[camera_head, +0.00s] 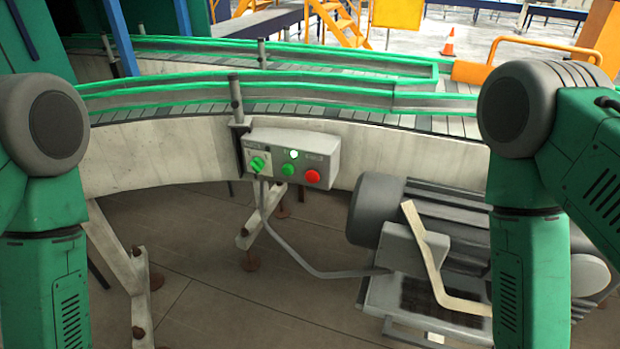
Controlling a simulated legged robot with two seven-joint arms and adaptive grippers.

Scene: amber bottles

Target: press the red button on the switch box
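The switch box (328,150) is a light grey box fixed to the outer side of the curved conveyor, near the middle of the camera_head view. Its red button (312,177) is at the right of the front face. A green button (288,170) sits left of it, a green rotary switch (258,164) further left, and a lit whitish lamp (294,154) above. Nothing covers the red button. My two green arms show at the left and right edges, apart from the box. Neither gripper is in view.
The conveyor (190,150) with green rails curves across behind the box. A grey motor (440,215) with a bent pale bracket (430,255) stands below right. A grey cable (285,245) runs from the box to it. Conveyor legs (125,270) stand at left. Open floor lies between.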

